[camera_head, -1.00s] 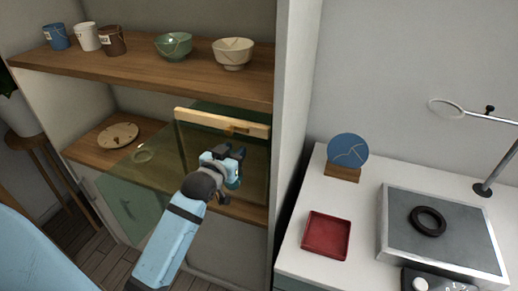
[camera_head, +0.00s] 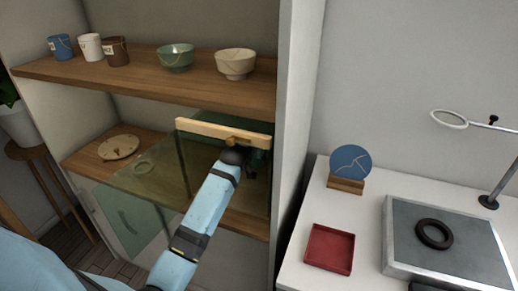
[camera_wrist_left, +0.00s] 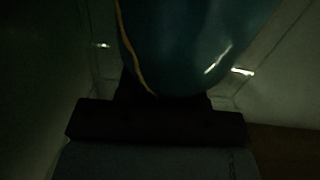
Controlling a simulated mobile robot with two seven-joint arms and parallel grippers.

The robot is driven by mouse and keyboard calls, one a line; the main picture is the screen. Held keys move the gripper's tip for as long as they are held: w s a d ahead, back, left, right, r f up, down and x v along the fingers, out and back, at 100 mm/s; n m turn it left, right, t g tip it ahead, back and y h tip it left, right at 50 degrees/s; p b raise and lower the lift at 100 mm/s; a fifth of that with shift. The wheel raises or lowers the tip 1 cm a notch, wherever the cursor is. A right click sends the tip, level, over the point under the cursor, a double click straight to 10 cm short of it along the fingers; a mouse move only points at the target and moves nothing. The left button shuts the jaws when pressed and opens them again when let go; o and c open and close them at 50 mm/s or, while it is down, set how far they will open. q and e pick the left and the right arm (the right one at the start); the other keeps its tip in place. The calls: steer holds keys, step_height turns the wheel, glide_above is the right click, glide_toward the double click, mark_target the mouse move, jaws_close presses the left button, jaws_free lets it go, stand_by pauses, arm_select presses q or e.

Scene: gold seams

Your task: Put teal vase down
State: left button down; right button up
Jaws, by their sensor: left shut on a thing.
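The teal vase (camera_wrist_left: 190,45) fills the upper part of the left wrist view, with a gold seam running down its left side. My left gripper (camera_head: 255,162) is shut on it. In the head view the gripper reaches into the glass-sided case (camera_head: 150,190) on the lower shelf, just under the pale wooden bar at its top. The vase is mostly hidden there behind my wrist and in shadow. I cannot tell whether its base touches the shelf. My right gripper is not in view.
The upper shelf (camera_head: 150,78) holds several cups and two bowls. A white partition stands close right of my gripper. Beyond it, a counter holds a red tray (camera_head: 330,248) and a grey slab with a dark ring.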

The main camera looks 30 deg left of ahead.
arm_select(q)
step_height(320, 180, down, 4)
steer(key=shift+f+b, duration=0.2)
steer(key=shift+b, duration=0.25)
steer(key=shift+w+f, duration=0.15)
steer(key=shift+f, duration=0.05)
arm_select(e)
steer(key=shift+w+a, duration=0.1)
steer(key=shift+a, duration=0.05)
arm_select(q)
steer(key=c, duration=0.8)
jaws_free()
steer(key=shift+f, duration=0.1)
steer(key=shift+o, duration=0.2)
